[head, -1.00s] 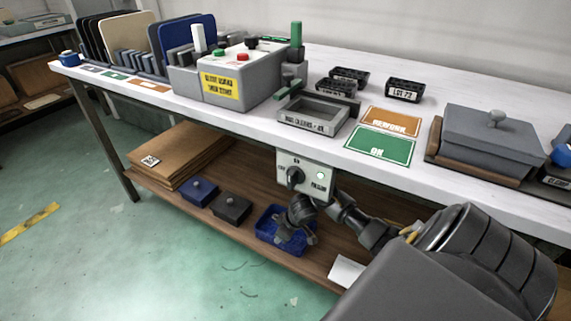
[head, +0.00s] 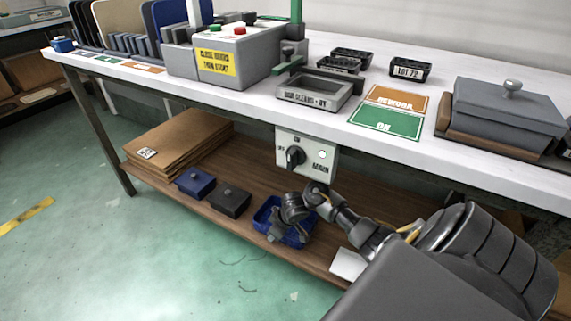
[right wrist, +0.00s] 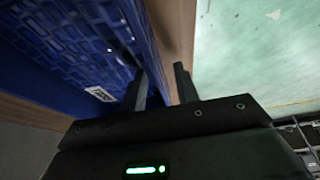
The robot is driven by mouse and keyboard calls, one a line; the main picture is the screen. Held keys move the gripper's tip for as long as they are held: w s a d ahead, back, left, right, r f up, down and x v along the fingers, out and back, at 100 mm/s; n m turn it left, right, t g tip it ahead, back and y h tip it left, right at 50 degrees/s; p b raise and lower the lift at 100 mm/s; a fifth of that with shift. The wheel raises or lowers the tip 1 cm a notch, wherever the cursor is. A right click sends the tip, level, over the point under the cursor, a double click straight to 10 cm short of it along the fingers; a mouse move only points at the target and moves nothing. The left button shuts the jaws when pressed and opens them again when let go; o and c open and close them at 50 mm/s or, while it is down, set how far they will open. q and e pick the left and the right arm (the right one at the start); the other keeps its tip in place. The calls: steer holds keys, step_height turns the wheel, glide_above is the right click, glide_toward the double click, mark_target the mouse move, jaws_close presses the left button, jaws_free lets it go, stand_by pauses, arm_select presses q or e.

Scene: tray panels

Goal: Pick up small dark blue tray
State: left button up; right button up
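A small dark blue tray (head: 262,216) sits on the wooden lower shelf, under the table's front edge. My right gripper (head: 288,231) is over and partly in front of it, hiding much of its inside. In the right wrist view the tray's blue patterned surface (right wrist: 72,45) with a small white label fills the left side. The right gripper (right wrist: 160,78) shows there with its two fingers apart and brown shelf visible between them. The left finger overlaps the blue surface; I cannot tell whether it touches. My left gripper is not in view.
Stacked cardboard (head: 180,145) lies farther left. A switch box (head: 307,156) hangs above the tray. White paper (head: 347,264) lies to the right.

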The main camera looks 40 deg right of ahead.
steer(key=shift+c, duration=0.4)
jaws_close()
steer(key=shift+r, duration=0.2)
